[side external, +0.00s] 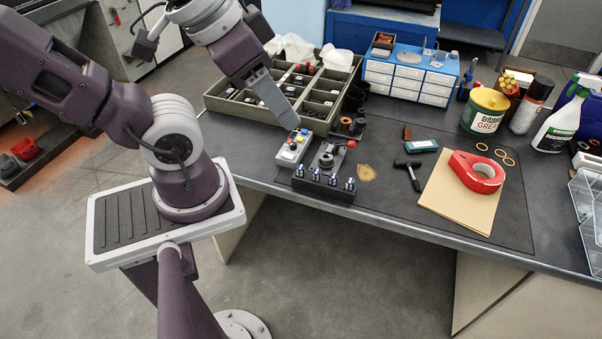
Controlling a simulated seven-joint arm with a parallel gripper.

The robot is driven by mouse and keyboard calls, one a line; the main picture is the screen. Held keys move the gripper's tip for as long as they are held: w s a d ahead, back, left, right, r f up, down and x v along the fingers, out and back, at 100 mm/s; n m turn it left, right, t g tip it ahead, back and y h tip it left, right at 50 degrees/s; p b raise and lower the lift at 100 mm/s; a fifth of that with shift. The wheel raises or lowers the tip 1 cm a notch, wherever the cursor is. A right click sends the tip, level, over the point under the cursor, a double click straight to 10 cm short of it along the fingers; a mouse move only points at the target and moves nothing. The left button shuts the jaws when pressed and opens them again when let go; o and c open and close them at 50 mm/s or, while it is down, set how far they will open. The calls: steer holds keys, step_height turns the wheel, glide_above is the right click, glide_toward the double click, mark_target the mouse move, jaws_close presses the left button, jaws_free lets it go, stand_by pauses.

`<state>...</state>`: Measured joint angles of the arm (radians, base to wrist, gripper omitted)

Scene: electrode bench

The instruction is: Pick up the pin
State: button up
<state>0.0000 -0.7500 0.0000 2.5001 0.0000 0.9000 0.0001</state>
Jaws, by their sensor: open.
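Several small pins (333,179) with pale bluish tops stand in a row along the front of a black block fixture (322,190) near the bench's front edge. I cannot tell which of them is the task's pin. My gripper (292,122) points down and to the right, over the near right corner of the divided tray. It is open and shows nothing held, though its fingers are seen nearly edge-on. It is apart from the pins, behind them and to their left. A small grey box with coloured buttons (291,150) stands just below my fingertips in the picture.
The divided tray (262,116) of small parts lies behind the fixture. A blue drawer unit (410,77) stands behind.

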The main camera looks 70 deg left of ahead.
steer(key=shift+o, duration=0.2)
steer(key=m+g, duration=0.6)
steer(key=m, duration=0.9)
glide_above(300, 166)
steer(key=d, duration=0.1)
step_height(300, 166, down, 26)
steer(key=shift+s+r, duration=0.15)
steer(key=shift+r, duration=0.05)
steer(key=f, duration=0.4)
steer(key=a+f, duration=0.1)
steer(key=f, duration=0.1)
steer(key=shift+w+f, duration=0.2)
steer(key=shift+f, duration=0.55)
jaws_close()
